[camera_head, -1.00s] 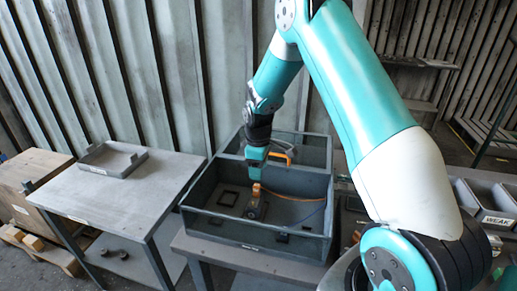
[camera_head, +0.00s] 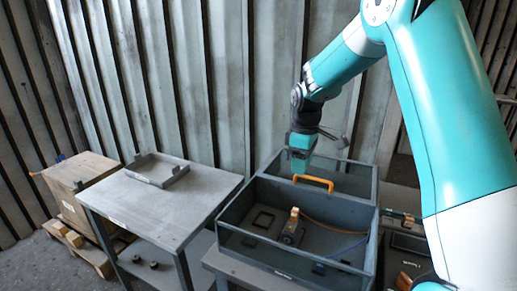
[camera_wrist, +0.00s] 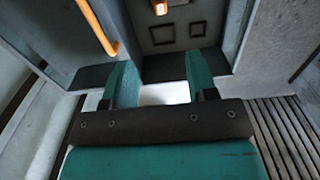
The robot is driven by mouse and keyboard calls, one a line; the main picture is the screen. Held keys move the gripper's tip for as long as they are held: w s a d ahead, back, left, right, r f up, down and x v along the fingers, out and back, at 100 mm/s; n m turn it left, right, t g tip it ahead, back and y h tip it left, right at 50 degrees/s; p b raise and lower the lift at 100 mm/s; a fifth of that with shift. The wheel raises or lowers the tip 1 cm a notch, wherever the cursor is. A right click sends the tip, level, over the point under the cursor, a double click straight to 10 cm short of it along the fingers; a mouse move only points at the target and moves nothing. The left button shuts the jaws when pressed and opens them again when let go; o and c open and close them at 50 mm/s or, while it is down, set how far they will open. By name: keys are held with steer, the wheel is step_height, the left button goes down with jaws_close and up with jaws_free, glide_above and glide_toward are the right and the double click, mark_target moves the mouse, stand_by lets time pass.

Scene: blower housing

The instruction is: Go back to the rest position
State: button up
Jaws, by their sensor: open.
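My gripper (camera_head: 300,163) is above the grey open-top box (camera_head: 262,258), near the divider between its two compartments. In the wrist view my gripper (camera_wrist: 155,82) shows two teal fingers spread apart with nothing between them. An orange handle (camera_head: 314,183) stands at the divider, just below my gripper; it also shows in the wrist view (camera_wrist: 98,27) at the upper left. A small dark part with an orange-tan top (camera_head: 291,229) is on the floor of the front compartment, apart from my gripper. No rest position is marked in view.
A grey table (camera_head: 150,208) with a shallow tray (camera_head: 156,170) stands left of the box. A wooden crate (camera_head: 80,185) on a pallet is farther left. A corrugated wall (camera_head: 200,80) rises close behind. Blue and orange cables lie in the box.

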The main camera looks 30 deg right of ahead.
steer(key=s+a+r+y+b, duration=0.1)
steer(key=s+a+r, duration=0.15)
steer(key=a, duration=0.25)
steer(key=s+a+r, duration=0.1)
steer(key=s+a, duration=0.2)
steer(key=a, duration=0.2)
steer(key=s+a+r+y+b, duration=0.1)
steer(key=s+a, duration=0.6)
steer(key=s, duration=0.4)
steer(key=s+a+r+y+b, duration=0.1)
steer(key=s+a+y, duration=0.1)
steer(key=s+a, duration=0.5)
steer(key=s, duration=0.4)
steer(key=shift+s+a+m, duration=0.15)
steer(key=shift+a+m, duration=0.1)
steer(key=shift+m, duration=0.05)
